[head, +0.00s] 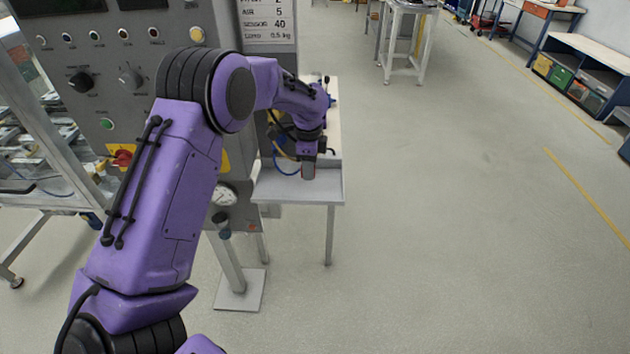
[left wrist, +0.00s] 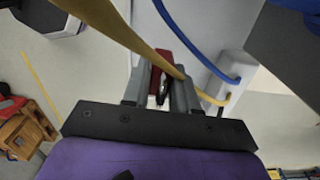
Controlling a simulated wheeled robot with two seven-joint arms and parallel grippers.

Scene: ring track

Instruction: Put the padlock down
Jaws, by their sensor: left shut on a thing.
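My left gripper (head: 308,172) is over the front part of a small light grey table (head: 328,190). In the left wrist view its two grey fingers (left wrist: 160,92) are shut on the padlock (left wrist: 166,58). The padlock has a red body and a dark metal shackle, and the fingers and a yellow hose partly hide it. In the head view the padlock is too small and hidden to make out clearly. I cannot tell whether it touches the table. My right gripper is not in view.
A grey control panel (head: 150,55) with knobs and buttons stands left of the table. A blue hose (head: 283,170) and a yellow hose (left wrist: 110,25) run close to my left gripper. Open floor (head: 450,200) lies to the right.

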